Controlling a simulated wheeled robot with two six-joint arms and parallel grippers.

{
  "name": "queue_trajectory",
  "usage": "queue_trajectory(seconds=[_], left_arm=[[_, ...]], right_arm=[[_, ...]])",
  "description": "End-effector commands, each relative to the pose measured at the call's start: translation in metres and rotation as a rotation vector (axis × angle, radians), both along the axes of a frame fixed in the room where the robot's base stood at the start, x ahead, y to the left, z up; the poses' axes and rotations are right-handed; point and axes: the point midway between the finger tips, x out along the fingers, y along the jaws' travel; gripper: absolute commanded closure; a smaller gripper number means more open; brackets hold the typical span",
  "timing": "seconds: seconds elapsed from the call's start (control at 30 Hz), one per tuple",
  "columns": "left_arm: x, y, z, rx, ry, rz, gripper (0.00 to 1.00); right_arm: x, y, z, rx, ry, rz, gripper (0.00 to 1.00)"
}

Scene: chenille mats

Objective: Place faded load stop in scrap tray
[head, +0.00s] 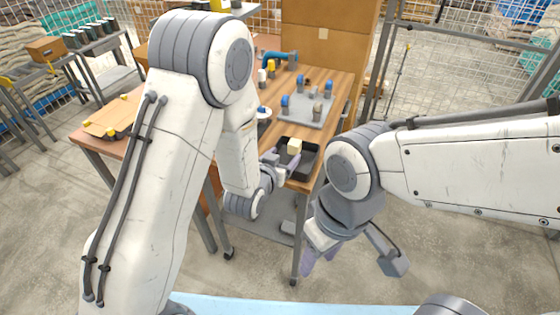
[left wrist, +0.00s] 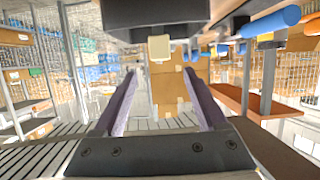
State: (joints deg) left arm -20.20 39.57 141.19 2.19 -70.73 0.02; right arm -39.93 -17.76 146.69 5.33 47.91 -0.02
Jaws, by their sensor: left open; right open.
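A pale cream block (head: 294,146), which looks like the faded load stop, stands at the black tray (head: 311,174) on the near end of the wooden table. The left wrist view is upside down; there the block (left wrist: 158,48) shows against the dark tray (left wrist: 150,12), centred beyond the fingertips. My left gripper (head: 281,161) is open beside the tray, its purple fingers (left wrist: 160,78) apart with nothing between them. Its arm hides part of the tray and table. My right gripper (head: 320,252) is open and empty, low in front of the table.
Cream and yellow pieces (head: 271,68) and a blue tool (head: 282,56) lie farther back. A cardboard piece (head: 112,118) is on the left bench.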

Motion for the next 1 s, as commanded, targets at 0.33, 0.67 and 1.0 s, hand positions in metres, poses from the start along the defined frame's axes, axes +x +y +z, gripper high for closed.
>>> queue_trajectory(seconds=[0.33,0.67,1.0], left_arm=[[-0.026,-0.004,0.011,0.022,0.074,-0.024,0.25],[-0.117,-0.033,0.027,0.18,0.507,-0.153,0.25],[-0.264,-0.004,0.064,0.398,0.936,-0.29,0.25]], right_arm=[[0.0,0.0,-0.004,0.0,0.0,0.0,0.5],[0.0,0.0,-0.004,0.0,0.0,0.0,0.5],[0.0,0.0,-0.004,0.0,0.0,0.0,0.5]])
